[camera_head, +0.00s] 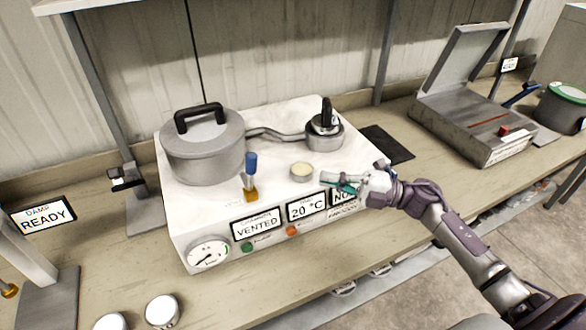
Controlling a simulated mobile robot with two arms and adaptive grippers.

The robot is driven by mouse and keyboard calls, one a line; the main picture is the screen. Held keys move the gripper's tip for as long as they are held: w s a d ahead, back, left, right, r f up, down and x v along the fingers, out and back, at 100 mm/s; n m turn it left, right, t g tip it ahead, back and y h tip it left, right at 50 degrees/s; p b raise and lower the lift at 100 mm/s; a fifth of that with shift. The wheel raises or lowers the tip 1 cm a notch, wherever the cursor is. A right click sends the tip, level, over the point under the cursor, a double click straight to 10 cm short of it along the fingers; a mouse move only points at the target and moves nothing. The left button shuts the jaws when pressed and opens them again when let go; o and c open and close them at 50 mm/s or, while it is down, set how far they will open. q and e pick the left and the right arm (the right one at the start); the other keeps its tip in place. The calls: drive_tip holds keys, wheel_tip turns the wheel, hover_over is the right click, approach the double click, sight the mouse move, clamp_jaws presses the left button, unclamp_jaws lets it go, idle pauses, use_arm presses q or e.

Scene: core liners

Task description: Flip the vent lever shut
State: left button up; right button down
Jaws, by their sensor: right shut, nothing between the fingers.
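The vent lever with a blue handle (251,166) stands upright from a brass base on top of the white machine (185,222), near its front edge. A display (258,228) on the machine's front reads VENTED. My right gripper (326,183) is shut and empty, its fingers pointing left above the front part of the machine. It is to the right of the lever and apart from it, just right of a small round cream-topped cup (302,171). My left gripper is not in view.
A grey lidded pot (203,148) stands behind the lever to the left, joined by a pipe to a smaller capped vessel (325,132). More displays and a dial gauge (208,254) line the front. An open grey case (470,120) is at right.

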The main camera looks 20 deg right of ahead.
drive_tip(key=p, duration=0.6)
approach(250, 172)
drive_tip(key=w+a+r, duration=0.2)
drive_tip(key=w+a, duration=0.1)
drive_tip(key=w, duration=0.1)
drive_tip(key=shift+w+a+r, duration=0.1)
drive_tip(key=shift+w+a, duration=0.15)
drive_tip(key=shift+a, duration=0.35)
